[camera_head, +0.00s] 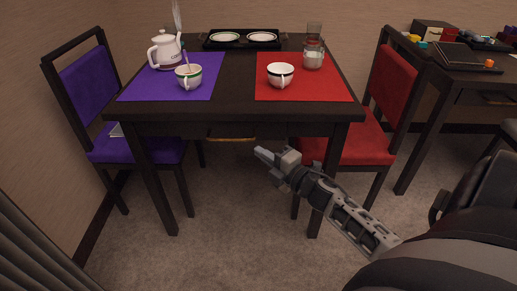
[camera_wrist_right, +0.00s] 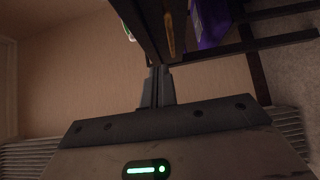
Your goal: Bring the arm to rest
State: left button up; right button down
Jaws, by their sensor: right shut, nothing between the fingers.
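My right gripper (camera_head: 266,156) is shut and empty. It hangs in front of the dark table's front edge, below the tabletop, with my right arm coming in from the lower right. In the right wrist view my gripper's fingers (camera_wrist_right: 155,88) are together at the middle, with nothing between them. My left gripper does not show in either view.
A dark table (camera_head: 235,103) stands ahead, with cups, a teapot (camera_head: 165,51) and a jar (camera_head: 313,57) on purple and red mats. A purple chair (camera_head: 90,88) is at left, a red chair (camera_head: 392,84) at right. The carpet (camera_head: 240,235) before the table is clear.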

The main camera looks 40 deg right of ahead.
jog(key=shift+s, duration=0.2)
